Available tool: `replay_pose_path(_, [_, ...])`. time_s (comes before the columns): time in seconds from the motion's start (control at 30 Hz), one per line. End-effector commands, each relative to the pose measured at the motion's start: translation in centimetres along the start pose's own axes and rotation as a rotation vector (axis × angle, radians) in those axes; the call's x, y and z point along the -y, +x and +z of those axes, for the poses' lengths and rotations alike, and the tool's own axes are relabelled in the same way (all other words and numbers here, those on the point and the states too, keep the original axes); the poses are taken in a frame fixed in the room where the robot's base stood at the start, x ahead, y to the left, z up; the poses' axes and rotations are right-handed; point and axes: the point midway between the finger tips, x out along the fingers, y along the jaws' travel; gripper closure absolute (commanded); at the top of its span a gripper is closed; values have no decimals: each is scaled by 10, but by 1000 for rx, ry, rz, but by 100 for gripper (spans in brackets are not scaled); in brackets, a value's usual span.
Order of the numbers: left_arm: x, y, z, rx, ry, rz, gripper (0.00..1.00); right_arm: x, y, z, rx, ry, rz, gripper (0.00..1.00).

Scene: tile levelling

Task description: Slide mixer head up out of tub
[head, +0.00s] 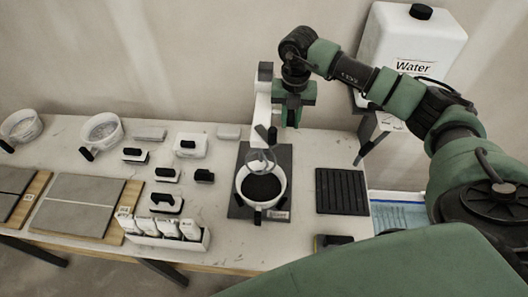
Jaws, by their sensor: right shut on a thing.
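The mixer stands at the back of the table, with a white upright and a white mixer head (262,108). A dark stirring part and a pale round piece (262,160) show below the head, at the tub's back rim. The white tub (243,190) sits on the mixer's dark base plate (241,212) and holds dark material. My right gripper (285,112) is at the right side of the mixer head, shut on it; the contact is partly hidden by the gripper. I cannot tell how far the stirring part reaches into the tub. My left gripper is out of view.
A black ribbed mat (341,191) lies right of the mixer. A white water container (408,45) stands at the back right. Several black-handled tools and a white rack (165,240) are left of the tub. Grey tiles (75,205) and two white bowls (102,130) lie further left.

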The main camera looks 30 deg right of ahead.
Motion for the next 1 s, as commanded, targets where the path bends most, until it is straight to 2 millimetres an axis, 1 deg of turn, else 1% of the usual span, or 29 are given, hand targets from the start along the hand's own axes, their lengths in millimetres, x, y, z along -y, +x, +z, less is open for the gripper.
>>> replay_pose_path(0.03, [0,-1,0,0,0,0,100,0,-6,2,7,2,3,100])
replay_pose_path(0.07, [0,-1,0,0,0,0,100,0,-8,2,7,2,3,100])
replay_pose_path(0.1, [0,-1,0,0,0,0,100,0,-7,2,5,2,2,72])
replay_pose_path(0.17, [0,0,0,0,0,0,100,0,-6,2,5,2,2,55])
replay_pose_path(0.2, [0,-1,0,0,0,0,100,0,-6,1,4,2,2,49])
replay_pose_path(0.47, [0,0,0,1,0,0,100,0,-5,0,2,1,1,49])
replay_pose_path(0.57, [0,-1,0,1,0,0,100,0,-9,1,2,1,1,49])
replay_pose_path(1.0, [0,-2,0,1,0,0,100,0,-52,0,2,0,1,49])
